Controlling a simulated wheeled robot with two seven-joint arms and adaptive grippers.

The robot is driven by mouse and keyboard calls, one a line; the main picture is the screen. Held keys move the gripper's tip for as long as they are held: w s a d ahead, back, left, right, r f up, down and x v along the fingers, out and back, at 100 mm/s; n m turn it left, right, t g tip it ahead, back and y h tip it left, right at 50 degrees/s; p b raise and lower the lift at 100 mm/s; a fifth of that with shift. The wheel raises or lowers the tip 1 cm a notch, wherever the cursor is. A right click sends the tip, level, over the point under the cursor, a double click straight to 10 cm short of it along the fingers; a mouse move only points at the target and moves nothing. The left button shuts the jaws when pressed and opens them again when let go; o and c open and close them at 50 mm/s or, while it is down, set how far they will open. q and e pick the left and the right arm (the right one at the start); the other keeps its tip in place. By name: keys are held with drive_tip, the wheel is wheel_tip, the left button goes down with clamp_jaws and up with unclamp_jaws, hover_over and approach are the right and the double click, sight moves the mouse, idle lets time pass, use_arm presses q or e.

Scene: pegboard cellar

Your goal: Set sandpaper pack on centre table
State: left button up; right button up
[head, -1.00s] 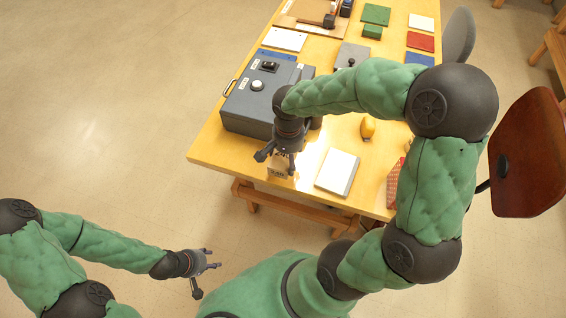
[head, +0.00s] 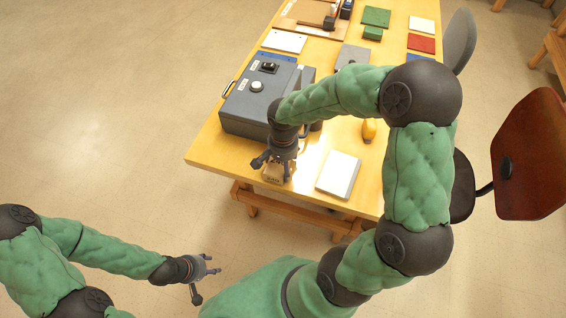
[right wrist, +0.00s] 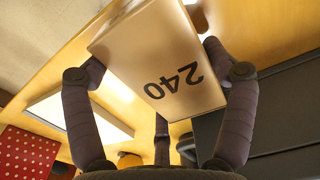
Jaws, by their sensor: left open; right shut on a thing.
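The sandpaper pack (head: 275,175) is a small tan block at the near edge of the yellow wooden table (head: 222,158), mostly under my right gripper. In the right wrist view the pack (right wrist: 150,60) is tan with a black "240" and sits between the fingers. My right gripper (head: 277,165) is shut on it, pointing down; the right wrist view (right wrist: 155,75) shows fingers on both sides. I cannot tell whether the pack touches the tabletop. My left gripper (head: 205,278) is open and empty, low over the floor, left of my body.
A grey-blue box (head: 245,110) stands left of my right gripper, and a white pad (head: 338,174) lies to its right. Several coloured sheets and blocks cover the far table. A brown-backed chair (head: 530,150) stands at right.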

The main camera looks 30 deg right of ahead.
drive_tip(key=o, duration=1.1)
drive_tip(key=shift+r+p, duration=0.25)
drive_tip(key=shift+p, duration=0.05)
wheel_tip(320, 180, up, 12)
drive_tip(key=p, duration=0.3)
drive_tip(key=shift+f, duration=0.15)
